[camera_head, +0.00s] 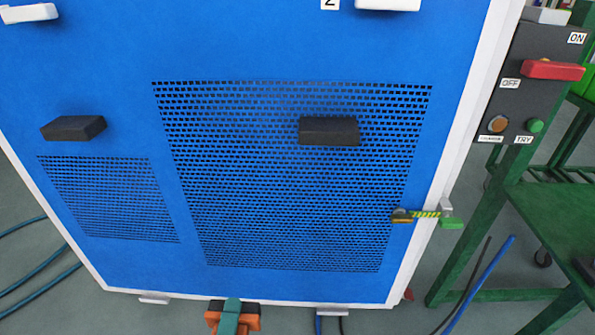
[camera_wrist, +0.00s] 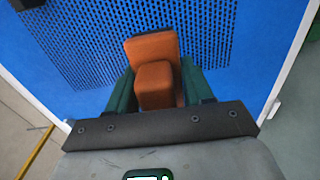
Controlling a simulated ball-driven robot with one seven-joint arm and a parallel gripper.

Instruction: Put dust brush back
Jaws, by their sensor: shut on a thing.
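An orange, blocky piece (camera_wrist: 152,47), which I take to be the dust brush, sits between the green fingers of my gripper (camera_wrist: 157,82) in the wrist view. The gripper is shut on it. In the head view my gripper (camera_head: 231,304) is at the bottom edge, in front of the foot of the blue panel. Orange parts of the brush (camera_head: 250,313) show on both sides of the near green finger. The lower part of the gripper is cut off by the frame.
The blue cabinet panel (camera_head: 120,60) has two perforated grilles and two protruding black blocks (camera_head: 328,131) (camera_head: 73,128). A green frame (camera_head: 480,200) with a control box (camera_head: 535,85) stands at right. Hoses (camera_head: 40,265) lie at left.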

